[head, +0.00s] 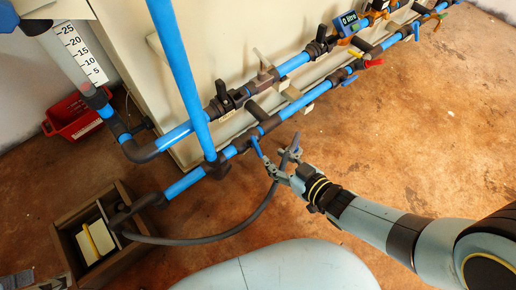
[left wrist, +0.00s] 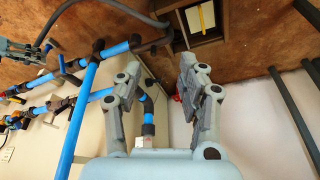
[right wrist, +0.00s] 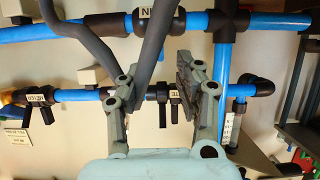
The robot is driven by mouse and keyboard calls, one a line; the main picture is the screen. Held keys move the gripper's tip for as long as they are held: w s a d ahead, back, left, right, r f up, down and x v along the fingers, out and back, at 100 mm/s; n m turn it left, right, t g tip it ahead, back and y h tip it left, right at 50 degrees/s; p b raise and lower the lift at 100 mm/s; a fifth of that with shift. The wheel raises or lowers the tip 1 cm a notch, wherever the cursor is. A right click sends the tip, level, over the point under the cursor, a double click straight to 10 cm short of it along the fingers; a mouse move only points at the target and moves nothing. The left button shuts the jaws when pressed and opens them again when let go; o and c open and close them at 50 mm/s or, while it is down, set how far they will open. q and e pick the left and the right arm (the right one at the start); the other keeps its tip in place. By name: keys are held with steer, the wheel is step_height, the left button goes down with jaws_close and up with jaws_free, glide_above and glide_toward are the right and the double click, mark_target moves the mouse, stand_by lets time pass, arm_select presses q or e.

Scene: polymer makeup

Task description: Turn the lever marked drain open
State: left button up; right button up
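My right gripper (head: 279,161) is beside the lower pipe run in the head view. A thin blue piece (head: 256,147), possibly a lever, hangs from the pipe just left of the fingers; contact cannot be told. In the right wrist view, a partly hidden upside-down label (right wrist: 143,13), reading "NI", is on the upper pipe; it may be the drain label. My left gripper (left wrist: 188,75) is open and empty in the left wrist view.
A grey hose (head: 215,238) curves from near the right gripper to an open brown box (head: 65,238). A vertical blue pipe (head: 182,75) rises left of the gripper. Other valves line the pipes. A red bin (head: 75,115) stands at left. The floor at right is clear.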

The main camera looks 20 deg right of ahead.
mark_target(258, 147)
steer(key=b+x, duration=0.1)
steer(key=x, duration=0.1)
steer(key=b+x, duration=0.1)
steer(key=x, duration=0.1)
steer(key=b+x, duration=0.1)
steer(key=x, duration=0.1)
steer(key=shift+w+f, duration=0.2)
steer(key=shift+f, duration=0.2)
arm_select(q)
step_height(258, 147, down, 7)
steer(key=w+t, duration=0.2)
steer(key=t, duration=0.3)
steer(key=shift+w+b, duration=0.25)
steer(key=shift+b, duration=0.1)
arm_select(e)
steer(key=shift+x, duration=0.9)
arm_select(q)
steer(key=shift+d, duration=0.1)
arm_select(e)
steer(key=shift+a+r, duration=0.1)
steer(key=shift+r, duration=0.1)
jaws_close()
